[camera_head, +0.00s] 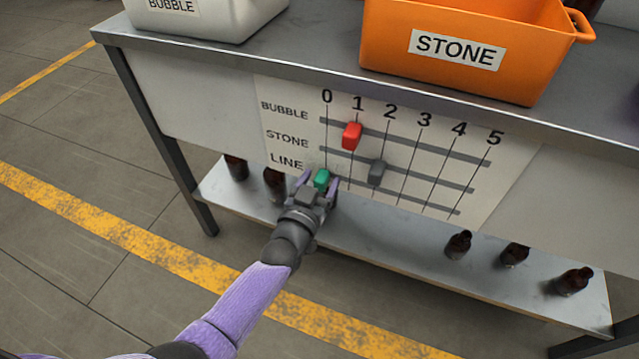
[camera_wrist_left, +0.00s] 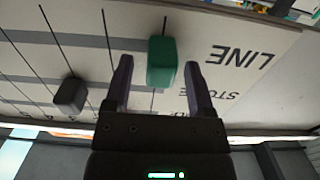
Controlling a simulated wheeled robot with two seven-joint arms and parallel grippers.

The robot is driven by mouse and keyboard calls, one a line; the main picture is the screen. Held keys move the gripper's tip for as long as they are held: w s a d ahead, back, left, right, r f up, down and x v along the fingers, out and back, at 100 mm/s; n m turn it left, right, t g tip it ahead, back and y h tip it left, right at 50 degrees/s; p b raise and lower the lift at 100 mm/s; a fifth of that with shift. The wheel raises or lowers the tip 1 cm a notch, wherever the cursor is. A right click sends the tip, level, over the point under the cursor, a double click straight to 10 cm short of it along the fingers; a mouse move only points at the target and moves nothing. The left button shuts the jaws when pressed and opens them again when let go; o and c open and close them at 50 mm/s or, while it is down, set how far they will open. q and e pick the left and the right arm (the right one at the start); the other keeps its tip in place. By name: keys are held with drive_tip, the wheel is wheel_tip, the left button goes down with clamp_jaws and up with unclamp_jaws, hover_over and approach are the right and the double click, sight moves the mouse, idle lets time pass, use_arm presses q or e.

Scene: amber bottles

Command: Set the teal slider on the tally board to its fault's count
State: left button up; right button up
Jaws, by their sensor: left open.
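The tally board (camera_head: 420,150) hangs on the table's front, with rows BUBBLE, STONE and LINE and columns 0 to 5. The teal slider (camera_head: 321,180) is on the LINE row at the 0 line. My left gripper (camera_head: 317,188) is open, with one finger on each side of the teal slider. In the left wrist view the teal slider (camera_wrist_left: 162,62) shows between the two spread fingers (camera_wrist_left: 158,85), with gaps visible beside it. The red slider (camera_head: 352,136) is on the BUBBLE row at 1. The grey slider (camera_head: 377,172) is on the STONE row at 2. My right gripper is not in view.
A white bin (camera_head: 215,22) labelled BUBBLE and an orange bin (camera_head: 385,35) labelled STONE stand on the tabletop. The LINE row right of the teal slider is clear.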

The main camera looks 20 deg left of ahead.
use_arm(q)
clamp_jaws()
idle(1.4)
